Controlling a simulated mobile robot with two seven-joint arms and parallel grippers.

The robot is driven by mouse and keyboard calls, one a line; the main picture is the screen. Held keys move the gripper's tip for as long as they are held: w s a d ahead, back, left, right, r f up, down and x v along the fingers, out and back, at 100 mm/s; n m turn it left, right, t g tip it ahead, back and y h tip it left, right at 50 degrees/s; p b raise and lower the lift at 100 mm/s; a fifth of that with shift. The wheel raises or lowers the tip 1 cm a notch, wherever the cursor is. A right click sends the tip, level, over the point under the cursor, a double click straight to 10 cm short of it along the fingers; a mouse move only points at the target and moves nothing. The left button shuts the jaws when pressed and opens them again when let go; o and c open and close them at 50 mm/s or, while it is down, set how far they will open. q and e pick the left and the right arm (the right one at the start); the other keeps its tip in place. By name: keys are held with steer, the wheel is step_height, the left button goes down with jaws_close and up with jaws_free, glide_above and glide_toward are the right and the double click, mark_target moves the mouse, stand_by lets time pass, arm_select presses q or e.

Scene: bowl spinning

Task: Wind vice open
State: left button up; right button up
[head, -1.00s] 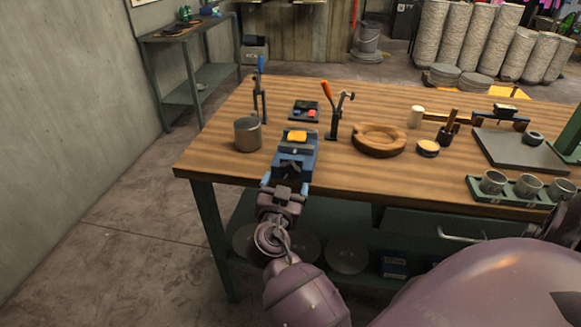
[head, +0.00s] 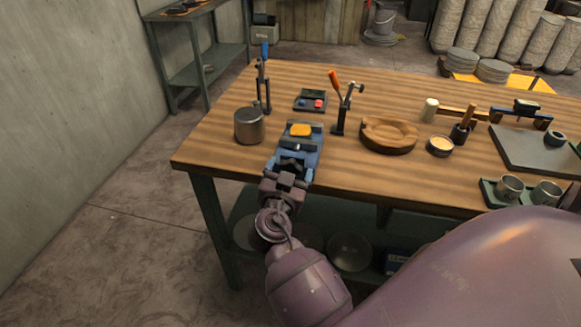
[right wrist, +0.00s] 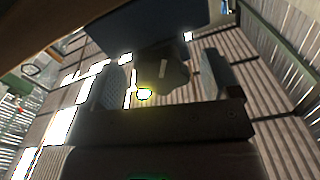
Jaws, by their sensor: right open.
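The blue vice (head: 311,160) stands at the front edge of the wooden workbench, with a yellow-orange block (head: 300,130) at its top. My right gripper (head: 284,178) is at the near end of the vice, and its wrist hides that end in the head view. In the right wrist view the vice is a dark blue body (right wrist: 150,28) at the top. A dark rounded part (right wrist: 165,76) sticks out from it between the two open fingers of my right gripper (right wrist: 163,88), with gaps on both sides. My left gripper is not in view.
On the workbench (head: 225,160) a metal cylinder (head: 248,127) stands left of the vice. An orange-handled clamp (head: 340,110) and a round wooden dish (head: 388,135) are to the right. A blue-handled clamp (head: 264,80) and a small tray (head: 311,100) are behind.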

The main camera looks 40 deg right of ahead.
steer(key=shift+c, duration=0.3)
steer(key=c, duration=0.9)
steer(key=shift+o, duration=0.2)
